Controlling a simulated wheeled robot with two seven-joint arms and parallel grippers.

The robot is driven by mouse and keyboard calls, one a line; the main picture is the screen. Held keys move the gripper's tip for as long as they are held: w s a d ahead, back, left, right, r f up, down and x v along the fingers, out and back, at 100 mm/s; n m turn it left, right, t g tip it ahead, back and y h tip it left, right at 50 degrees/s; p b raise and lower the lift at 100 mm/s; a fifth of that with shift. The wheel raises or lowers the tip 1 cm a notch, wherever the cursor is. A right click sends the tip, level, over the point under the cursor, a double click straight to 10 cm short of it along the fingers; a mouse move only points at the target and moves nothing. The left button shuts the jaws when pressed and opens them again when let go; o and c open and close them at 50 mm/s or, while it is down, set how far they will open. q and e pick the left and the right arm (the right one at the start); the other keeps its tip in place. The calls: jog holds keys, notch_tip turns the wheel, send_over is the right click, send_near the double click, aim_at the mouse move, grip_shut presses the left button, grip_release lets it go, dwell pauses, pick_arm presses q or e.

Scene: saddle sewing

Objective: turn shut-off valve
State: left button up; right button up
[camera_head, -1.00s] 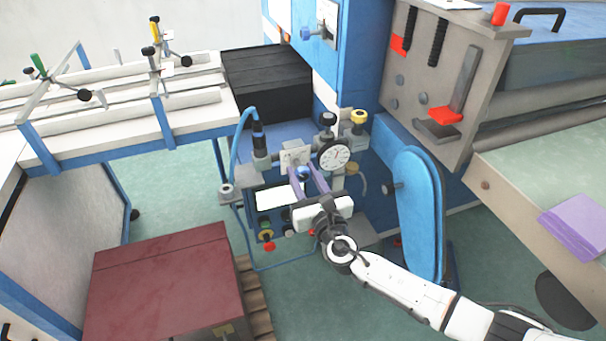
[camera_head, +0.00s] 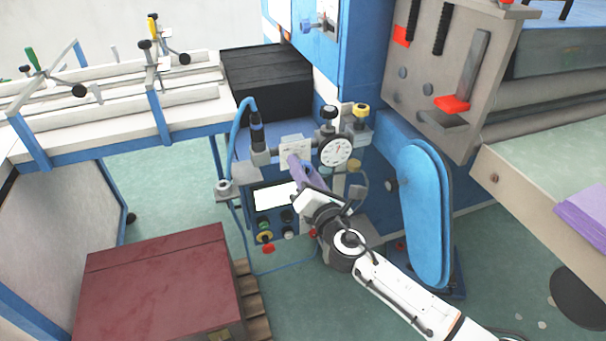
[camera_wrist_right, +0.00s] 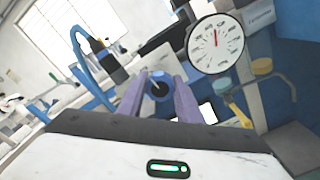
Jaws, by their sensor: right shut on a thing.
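The shut-off valve's round blue knob (camera_wrist_right: 158,86) with a dark centre shows in the right wrist view. It sits between the two purple fingers of my right gripper (camera_wrist_right: 159,94), which is shut on it. In the head view my right gripper (camera_head: 304,170) is at the machine's front, just left of and below the round pressure gauge (camera_head: 335,151). It is rolled so that its fingers overlap, and the knob is mostly hidden there. The gauge also shows in the right wrist view (camera_wrist_right: 215,45), its needle red. My left gripper is in neither view.
A blue hose (camera_head: 244,112) and a dark cylindrical fitting (camera_head: 257,135) stand left of the knob. A yellow-topped knob (camera_head: 361,111) is right of the gauge. A blue belt guard (camera_head: 424,215) stands right of my arm. A dark red box (camera_head: 160,290) is at lower left.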

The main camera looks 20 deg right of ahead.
jog(key=shift+f+m+b, duration=0.15)
jog(key=shift+m+b, duration=0.2)
jog(key=shift+m, duration=0.65)
jog(key=m+b, duration=0.1)
jog(key=m, duration=0.2)
jog(key=shift+m, duration=0.3)
jog(key=shift+m+b, duration=0.35)
jog(key=shift+m, duration=1.85)
jog(key=o, duration=1)
jog(key=shift+o, duration=0.2)
jog(key=shift+s, duration=0.15)
jog(key=s, duration=1)
jog(key=shift+d, duration=0.15)
